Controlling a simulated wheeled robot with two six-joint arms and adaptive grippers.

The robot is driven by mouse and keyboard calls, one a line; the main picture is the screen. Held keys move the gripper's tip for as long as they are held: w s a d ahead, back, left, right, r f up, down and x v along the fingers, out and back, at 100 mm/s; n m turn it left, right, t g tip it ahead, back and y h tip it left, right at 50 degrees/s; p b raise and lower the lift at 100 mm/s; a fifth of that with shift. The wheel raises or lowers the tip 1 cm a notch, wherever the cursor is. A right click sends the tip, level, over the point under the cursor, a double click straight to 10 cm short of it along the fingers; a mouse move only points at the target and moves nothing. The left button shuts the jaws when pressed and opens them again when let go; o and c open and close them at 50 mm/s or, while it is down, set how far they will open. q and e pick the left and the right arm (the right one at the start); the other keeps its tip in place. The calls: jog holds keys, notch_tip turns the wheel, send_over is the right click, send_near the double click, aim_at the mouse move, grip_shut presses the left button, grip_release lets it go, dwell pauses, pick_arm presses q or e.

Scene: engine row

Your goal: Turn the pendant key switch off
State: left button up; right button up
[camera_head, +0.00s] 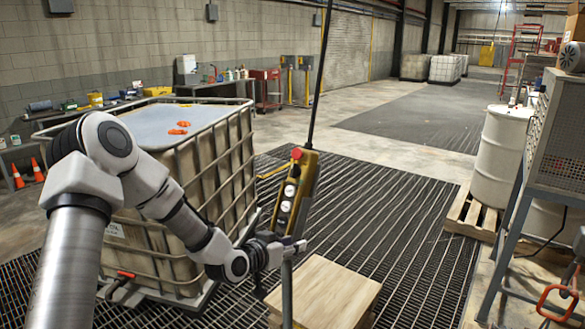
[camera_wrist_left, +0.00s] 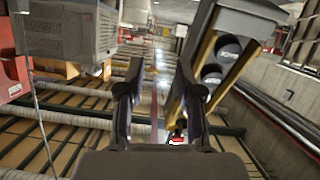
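The yellow pendant (camera_head: 297,192) hangs tilted on a black cable in the head view, with a red button at its top and several round dark and pale fittings down its face. My left gripper (camera_head: 288,246) is at its lower end. In the left wrist view the two fingers of my left gripper (camera_wrist_left: 160,78) stand apart, with nothing clearly held between them. The pendant (camera_wrist_left: 203,92) is beside the right finger there. A small red and white part (camera_wrist_left: 177,138) shows near that finger's base; I cannot tell whether it is the key. My right gripper is not in view.
A caged white tank (camera_head: 200,178) with orange items on top stands behind my left arm. A wooden box (camera_head: 325,292) is below the gripper. A white drum (camera_head: 502,155) on a pallet and a metal cabinet (camera_head: 562,130) stand right. The grating between (camera_head: 410,230) is clear.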

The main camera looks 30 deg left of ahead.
aim_at(291, 173)
pick_arm(q)
jog(key=w+a+r+t+p, duration=0.1)
jog(key=a+r+t, duration=0.1)
jog(key=a+r, duration=0.35)
jog(key=w+a+r+t, duration=0.1)
jog(key=a+r+t, duration=0.1)
jog(key=r, duration=0.7)
jog(key=shift+y, duration=0.4)
jog(key=w, duration=0.2)
jog(key=w+p, duration=0.1)
jog(key=w, duration=0.1)
jog(key=w+p, duration=0.1)
jog(key=w, duration=0.2)
jog(key=shift+w+d+f, duration=0.1)
jog(key=shift+d+f, duration=0.15)
jog(key=shift+d, duration=0.1)
jog(key=shift+w+f+p, duration=0.1)
jog(key=shift+w+p, duration=0.2)
jog(key=shift+w, duration=0.05)
jog(key=shift+s+a, duration=0.1)
jog(key=shift+a, duration=0.15)
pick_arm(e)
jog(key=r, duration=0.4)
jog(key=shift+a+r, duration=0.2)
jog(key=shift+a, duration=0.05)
pick_arm(q)
jog(key=shift+d, duration=0.15)
grip_shut()
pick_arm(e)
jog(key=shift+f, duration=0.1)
